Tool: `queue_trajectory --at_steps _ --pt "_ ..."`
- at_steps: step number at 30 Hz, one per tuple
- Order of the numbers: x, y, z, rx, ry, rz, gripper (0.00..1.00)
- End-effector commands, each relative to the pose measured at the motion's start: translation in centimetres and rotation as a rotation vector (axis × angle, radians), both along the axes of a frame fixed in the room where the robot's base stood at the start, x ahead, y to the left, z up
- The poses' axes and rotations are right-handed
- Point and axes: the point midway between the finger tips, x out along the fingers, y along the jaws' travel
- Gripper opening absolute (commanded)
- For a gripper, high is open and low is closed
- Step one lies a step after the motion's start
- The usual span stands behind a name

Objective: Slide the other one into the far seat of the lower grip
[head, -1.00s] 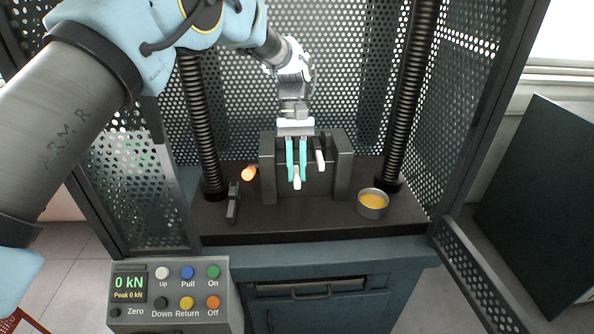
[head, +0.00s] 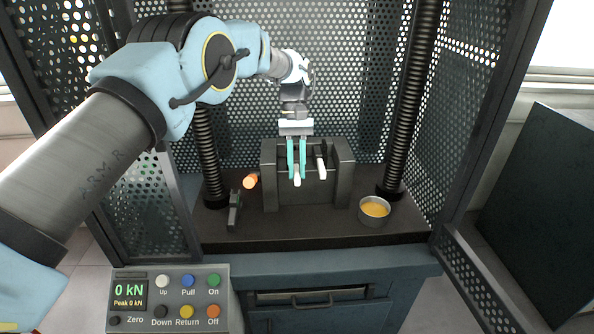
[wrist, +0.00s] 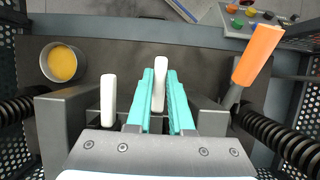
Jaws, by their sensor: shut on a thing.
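The lower grip (head: 344,180) is a dark grey block on the machine bed, with upright side walls; it also shows in the wrist view (wrist: 53,130). One white piece (head: 321,170) sits in it on the right in the head view; the wrist view shows it at left (wrist: 108,96). My gripper (head: 297,176) is shut on the other white piece (head: 297,182), its teal fingers on both sides of it. In the wrist view this piece (wrist: 158,85) sticks out between the fingers (wrist: 162,72). It is over the block's middle-left; whether it touches the block is unclear.
A round tin with yellow contents (head: 374,209) stands right of the block. A dark tool with an orange end (head: 250,181) is at left. Ribbed columns (head: 401,130) and perforated guards flank the bed. A button panel (head: 170,300) is in front.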

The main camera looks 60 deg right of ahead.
Motion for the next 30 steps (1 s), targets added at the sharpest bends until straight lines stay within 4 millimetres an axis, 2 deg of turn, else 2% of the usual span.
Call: queue_trajectory --at_steps 15,30 --pt "1.4 -1.9 0.0 -0.001 0.0 0.0 0.0" --pt "1.6 -2.1 0.0 0.0 0.0 0.0 0.0"
